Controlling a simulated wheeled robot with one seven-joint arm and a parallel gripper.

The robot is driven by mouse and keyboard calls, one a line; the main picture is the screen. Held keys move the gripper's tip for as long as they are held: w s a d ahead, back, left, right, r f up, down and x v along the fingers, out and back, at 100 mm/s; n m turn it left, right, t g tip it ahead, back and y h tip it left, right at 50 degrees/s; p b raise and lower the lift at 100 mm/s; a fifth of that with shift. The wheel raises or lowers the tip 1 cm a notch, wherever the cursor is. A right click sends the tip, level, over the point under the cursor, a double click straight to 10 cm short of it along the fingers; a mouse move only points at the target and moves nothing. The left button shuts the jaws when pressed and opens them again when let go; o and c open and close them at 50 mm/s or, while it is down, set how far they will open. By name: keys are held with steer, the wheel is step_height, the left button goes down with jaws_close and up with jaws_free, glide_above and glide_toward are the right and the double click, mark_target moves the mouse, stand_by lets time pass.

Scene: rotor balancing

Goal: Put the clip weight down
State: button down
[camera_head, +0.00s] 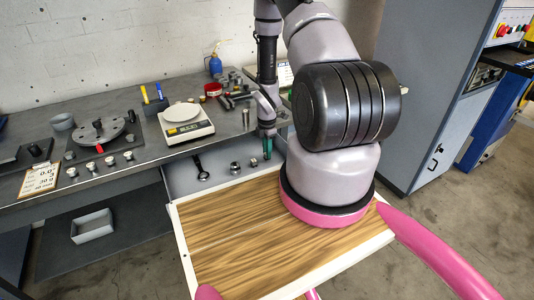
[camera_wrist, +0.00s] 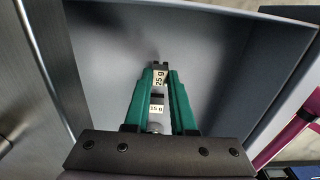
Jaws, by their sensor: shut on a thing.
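My gripper (camera_head: 267,148) points down over the grey drawer at the front of the workbench. In the wrist view its green fingers (camera_wrist: 160,80) are shut on a small clip weight (camera_wrist: 160,77) with a pale "25 g" label, held at the fingertips. A second small piece labelled "15 g" (camera_wrist: 156,108) shows between the fingers; I cannot tell how far below it lies. The held weight is too small to make out in the head view. I cannot tell whether it touches the drawer floor.
The grey drawer (camera_wrist: 105,50) has raised walls; a wrench (camera_head: 201,172) and small metal parts (camera_head: 235,168) lie in it. A scale (camera_head: 186,122) and a rotor disc (camera_head: 98,131) stand on the bench. A wood-topped surface (camera_head: 225,235) is in front.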

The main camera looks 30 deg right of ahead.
steer(key=shift+f, duration=0.5)
steer(key=shift+f, duration=0.15)
steer(key=c, duration=0.8)
jaws_free()
steer(key=shift+o, duration=0.2)
